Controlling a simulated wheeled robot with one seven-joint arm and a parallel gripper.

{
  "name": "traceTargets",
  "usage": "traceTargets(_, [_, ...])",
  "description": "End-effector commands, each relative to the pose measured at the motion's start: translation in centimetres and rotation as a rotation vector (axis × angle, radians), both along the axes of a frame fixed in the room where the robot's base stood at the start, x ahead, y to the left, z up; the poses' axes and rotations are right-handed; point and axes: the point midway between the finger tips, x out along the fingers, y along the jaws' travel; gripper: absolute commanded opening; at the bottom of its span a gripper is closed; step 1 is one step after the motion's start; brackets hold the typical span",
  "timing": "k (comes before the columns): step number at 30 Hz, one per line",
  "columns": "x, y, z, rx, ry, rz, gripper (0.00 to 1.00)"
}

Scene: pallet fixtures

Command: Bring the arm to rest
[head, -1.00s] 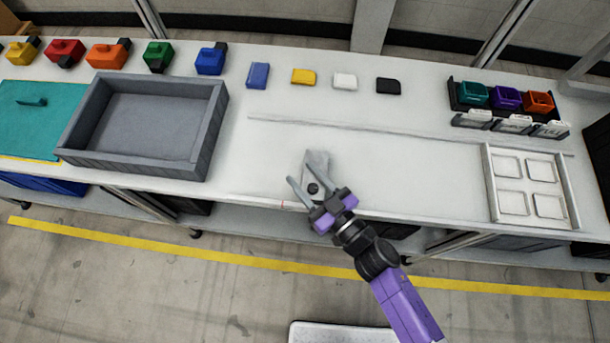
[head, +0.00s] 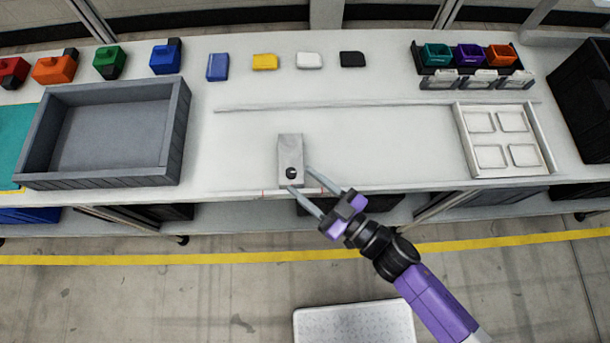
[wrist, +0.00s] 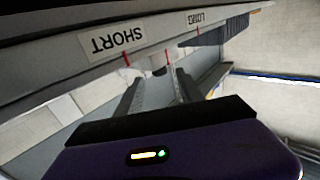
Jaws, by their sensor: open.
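My gripper (head: 300,178) is in front of the table's front edge, with its two grey fingers spread and nothing between them. In the head view its fingertips overlap the near end of a grey block (head: 289,146) with a black knob (head: 291,173); I cannot tell whether they touch. A label reading LONG (wrist: 198,17) is further right.
The white table (head: 380,125) holds a grey bin (head: 182,135) at left, a white four-pocket tray (head: 464,140) at right and a black rack (head: 421,68) of small coloured bins. Blue, yellow, white and black pieces lie at the back. The floor in front has free room around a pale platform (head: 355,325).

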Motion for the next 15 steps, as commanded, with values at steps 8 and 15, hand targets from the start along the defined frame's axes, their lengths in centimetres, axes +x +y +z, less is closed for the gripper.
traceTargets(8, [0.01, 0.01, -0.02, 0.0, 0.0, 0.0, 0.45])
traceTargets(15, [0.35, -0.15, 0.18, -0.049, -0.043, -0.015, 0.45])
